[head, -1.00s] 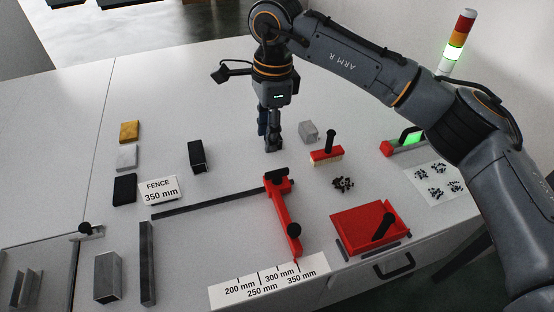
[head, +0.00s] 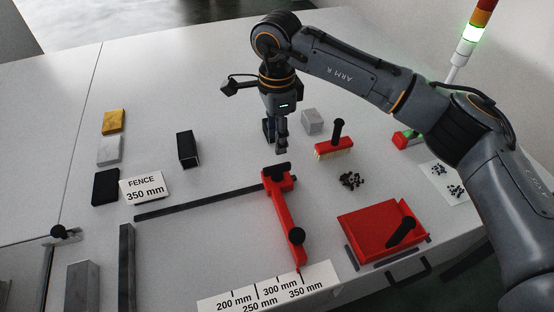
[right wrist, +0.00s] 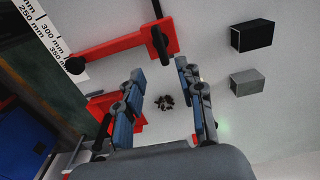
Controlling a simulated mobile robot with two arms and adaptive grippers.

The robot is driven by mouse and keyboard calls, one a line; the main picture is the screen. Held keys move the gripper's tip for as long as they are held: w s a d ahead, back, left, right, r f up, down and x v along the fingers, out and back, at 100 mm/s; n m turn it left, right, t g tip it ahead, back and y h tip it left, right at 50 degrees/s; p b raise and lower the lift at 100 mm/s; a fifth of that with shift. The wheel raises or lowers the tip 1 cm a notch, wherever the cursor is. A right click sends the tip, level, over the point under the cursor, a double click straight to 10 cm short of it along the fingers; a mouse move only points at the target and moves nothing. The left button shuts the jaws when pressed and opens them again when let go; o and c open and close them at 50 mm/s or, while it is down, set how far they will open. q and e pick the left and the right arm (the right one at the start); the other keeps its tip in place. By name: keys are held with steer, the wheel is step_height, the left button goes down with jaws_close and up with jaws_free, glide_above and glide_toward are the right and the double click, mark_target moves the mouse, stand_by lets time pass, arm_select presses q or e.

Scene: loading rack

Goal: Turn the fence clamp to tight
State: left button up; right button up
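The red fence (head: 284,215) stands on the table across the right end of a dark rail, its lower end by the 350 mm mark of the scale (head: 265,288). A black clamp handle (head: 277,172) sits on its far end, and a round black knob (head: 297,236) near its close end. The handle also shows in the right wrist view (right wrist: 160,45). My right gripper (head: 282,148) points down just beyond the handle, apart from it. In the right wrist view its fingers (right wrist: 158,80) are spread with nothing between them. My left gripper is out of view.
A red-headed brush (head: 334,148), a grey block (head: 312,121) and a pile of small black pieces (head: 351,180) lie right of the fence. A red dustpan (head: 375,232) lies closer. A "FENCE 350 mm" card (head: 145,188) and a black block (head: 187,149) are left.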

mark_target(277, 166)
step_height(277, 166, down, 10)
steer(key=p, duration=0.2)
steer(key=shift+r+p, duration=0.15)
steer(key=shift+p, duration=0.15)
steer(key=shift+w, duration=0.1)
steer(key=shift+c, duration=0.4)
jaws_close()
